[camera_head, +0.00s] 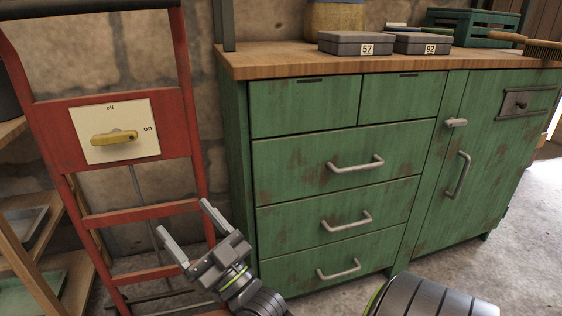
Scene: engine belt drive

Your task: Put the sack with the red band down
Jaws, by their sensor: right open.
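No sack with a red band shows in the head view. My right gripper (184,217) is at the lower left of the middle. Its two fingers are spread apart, with nothing between them. It is in front of the red frame and to the left of the green cabinet's drawers. My left gripper is not in view.
A green cabinet (335,235) with drawers and a wooden top (280,60) fills the middle and right. Boxes marked 57 (353,43) and 92 (423,42) lie on top. A red frame (55,120) bears a yellow switch handle (114,137). Bare floor (525,225) shows at right.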

